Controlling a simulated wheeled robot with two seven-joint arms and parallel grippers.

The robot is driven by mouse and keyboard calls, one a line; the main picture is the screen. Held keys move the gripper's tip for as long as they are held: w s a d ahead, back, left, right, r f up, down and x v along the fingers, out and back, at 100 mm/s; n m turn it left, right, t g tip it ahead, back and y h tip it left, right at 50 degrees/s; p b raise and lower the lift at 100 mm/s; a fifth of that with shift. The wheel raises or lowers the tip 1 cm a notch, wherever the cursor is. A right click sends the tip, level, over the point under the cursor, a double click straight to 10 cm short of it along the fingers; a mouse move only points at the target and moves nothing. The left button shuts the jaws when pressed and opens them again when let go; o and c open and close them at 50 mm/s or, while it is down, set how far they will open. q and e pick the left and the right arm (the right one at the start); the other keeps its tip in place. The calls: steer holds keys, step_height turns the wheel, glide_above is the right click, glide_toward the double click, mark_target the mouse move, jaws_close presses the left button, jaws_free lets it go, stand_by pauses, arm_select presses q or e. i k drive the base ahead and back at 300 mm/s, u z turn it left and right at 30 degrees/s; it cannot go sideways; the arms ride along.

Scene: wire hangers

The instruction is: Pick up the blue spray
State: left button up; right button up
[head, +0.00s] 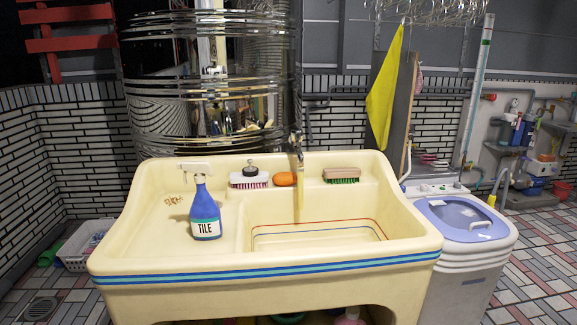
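The blue spray bottle (205,213) stands upright on the flat left part of the cream sink (130,262). It has a white trigger head (196,168) with its nozzle toward the left, and a white label reading "TILE". Nothing touches or covers it. Neither of my grippers shows in the head view.
Behind the bottle on the sink ledge are a pink-bristled brush (249,180), an orange soap (285,179) and a green-bristled brush (341,175). The tap (297,146) rises above the basin at right. A washing machine (465,220) stands right of the sink. The space around the bottle is clear.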

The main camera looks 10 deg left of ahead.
mark_target(206, 219)
steer(key=u, duration=0.55)
steer(key=k, duration=0.65)
steer(key=u, duration=1.2)
steer(key=i, duration=1.55)
steer(key=z, duration=0.7)
